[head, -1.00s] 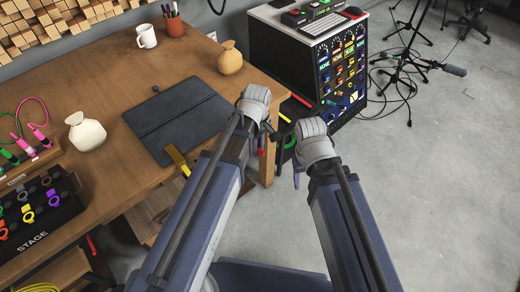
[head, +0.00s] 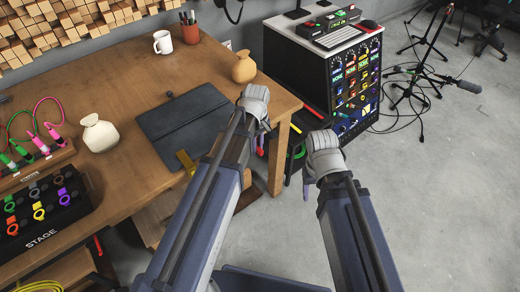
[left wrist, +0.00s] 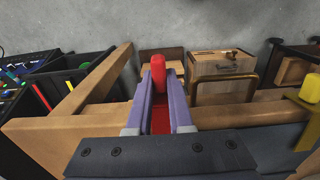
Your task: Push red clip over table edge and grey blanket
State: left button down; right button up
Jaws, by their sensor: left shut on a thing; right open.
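My left gripper (left wrist: 160,90) is shut on the red clip (left wrist: 160,70), whose red end sticks out past the purple fingers in the left wrist view. In the head view my left gripper (head: 261,137) is at the table's front edge near the right corner, with a bit of red showing below it. The grey blanket (head: 185,122) lies on the table just left of this gripper; a yellow clip (head: 186,161) sits at its front edge. The wrist view shows the yellow clip (left wrist: 311,92) at the right. My right gripper (head: 307,186) is open and empty, off the table's right side.
The wooden table (head: 120,60) also holds a tan vase (head: 244,69), a white mug (head: 163,42), a pale sack (head: 99,135) and a black clip box marked STAGE (head: 40,210). A black cabinet (head: 345,80) stands right of the table.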

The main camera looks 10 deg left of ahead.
pick_arm(q)
jog(key=shift+w+a, duration=0.65)
jog(key=shift+a, duration=0.2)
jog(key=shift+w+a, duration=0.65)
jog(key=shift+a, duration=0.15)
jog(key=c, duration=0.7)
grip_release()
jog(key=shift+c, duration=0.2)
jog(key=shift+r, duration=0.1)
notch_tip(320, 180, up, 8)
jog(key=p, duration=0.8)
jog(key=shift+f, duration=0.2)
